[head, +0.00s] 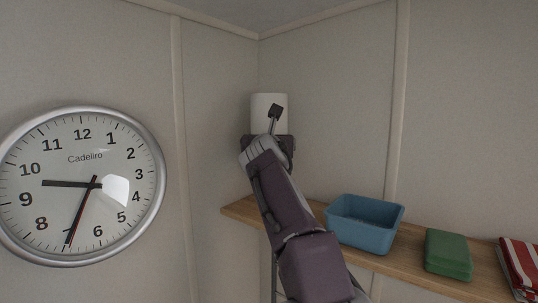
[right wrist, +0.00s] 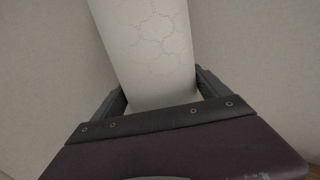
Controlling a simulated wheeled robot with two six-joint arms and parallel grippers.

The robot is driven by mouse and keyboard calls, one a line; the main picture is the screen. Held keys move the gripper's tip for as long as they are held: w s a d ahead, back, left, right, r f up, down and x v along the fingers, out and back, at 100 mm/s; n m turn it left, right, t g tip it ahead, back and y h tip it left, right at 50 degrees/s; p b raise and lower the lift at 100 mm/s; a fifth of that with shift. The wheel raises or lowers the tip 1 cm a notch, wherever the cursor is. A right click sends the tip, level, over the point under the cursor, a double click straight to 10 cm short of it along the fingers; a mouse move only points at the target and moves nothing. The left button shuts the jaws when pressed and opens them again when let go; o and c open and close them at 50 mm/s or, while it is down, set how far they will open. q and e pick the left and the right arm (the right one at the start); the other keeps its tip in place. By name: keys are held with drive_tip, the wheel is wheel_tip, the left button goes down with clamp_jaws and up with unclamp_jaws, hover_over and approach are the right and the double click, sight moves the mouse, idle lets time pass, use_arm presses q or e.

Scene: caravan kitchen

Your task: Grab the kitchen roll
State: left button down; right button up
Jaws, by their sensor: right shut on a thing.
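The white kitchen roll (head: 268,103) is upright in the corner of the room, above the left end of the wooden shelf. My right gripper (head: 268,135) is shut on the roll's lower part and hides its base. In the right wrist view the roll (right wrist: 148,45), with a faint embossed pattern, stands between the two dark fingers of my right gripper (right wrist: 160,95). In the head view the roll appears raised above the shelf. My left gripper is not in view.
The wooden shelf (head: 410,272) runs along the right wall. On it stand a blue basket (head: 365,225), a green folded or stacked item (head: 448,253) and a red striped cloth (head: 522,268). A round clock (head: 82,185) hangs on the left wall. Walls meet close behind the roll.

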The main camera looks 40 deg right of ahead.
drive_tip(key=s+d+b+v, duration=0.2)
drive_tip(key=b+v, duration=0.5)
drive_tip(key=v, duration=1.2)
drive_tip(key=shift+s+d+r, duration=0.25)
drive_tip(key=shift+d, duration=0.05)
